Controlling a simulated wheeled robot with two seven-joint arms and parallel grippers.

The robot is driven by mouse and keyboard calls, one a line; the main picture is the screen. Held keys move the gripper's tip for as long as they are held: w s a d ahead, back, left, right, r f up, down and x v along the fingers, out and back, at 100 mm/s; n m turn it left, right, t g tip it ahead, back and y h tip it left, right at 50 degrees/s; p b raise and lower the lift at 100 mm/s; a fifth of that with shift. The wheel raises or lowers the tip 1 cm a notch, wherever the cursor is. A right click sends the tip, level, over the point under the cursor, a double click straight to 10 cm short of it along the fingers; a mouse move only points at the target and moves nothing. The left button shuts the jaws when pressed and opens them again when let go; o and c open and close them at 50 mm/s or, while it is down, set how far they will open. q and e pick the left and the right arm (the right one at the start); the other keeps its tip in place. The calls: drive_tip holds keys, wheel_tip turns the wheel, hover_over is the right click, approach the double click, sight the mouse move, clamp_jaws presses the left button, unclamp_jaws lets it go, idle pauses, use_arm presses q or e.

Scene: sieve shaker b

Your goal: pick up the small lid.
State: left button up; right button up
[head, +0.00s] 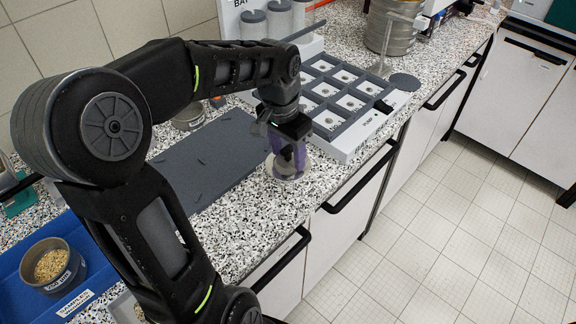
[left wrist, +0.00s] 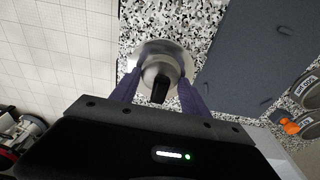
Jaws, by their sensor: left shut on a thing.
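The small lid (head: 291,178) is a round, pale metallic disc at the counter's front edge, below my left gripper (head: 286,160) in the head view. In the left wrist view the lid (left wrist: 150,50) shows its shiny domed top and a black knob. The purple fingers of my left gripper (left wrist: 157,82) stand on both sides of the lid's middle, shut on it. I cannot tell whether the lid touches the counter or is slightly raised. The fingers hide part of it. My right gripper is not in view.
A dark grey mat (head: 215,155) lies left of the lid. A grey compartment tray (head: 345,148) stands to its right. A blue tray (head: 20,295) holds a cup of grain (head: 52,262) at the lower left. The speckled counter (head: 255,215) is clear in front of the mat.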

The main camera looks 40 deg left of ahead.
sight(289, 147)
use_arm(q)
wheel_tip(289, 147, up, 4)
drive_tip(key=shift+r, duration=0.1)
idle(0.6)
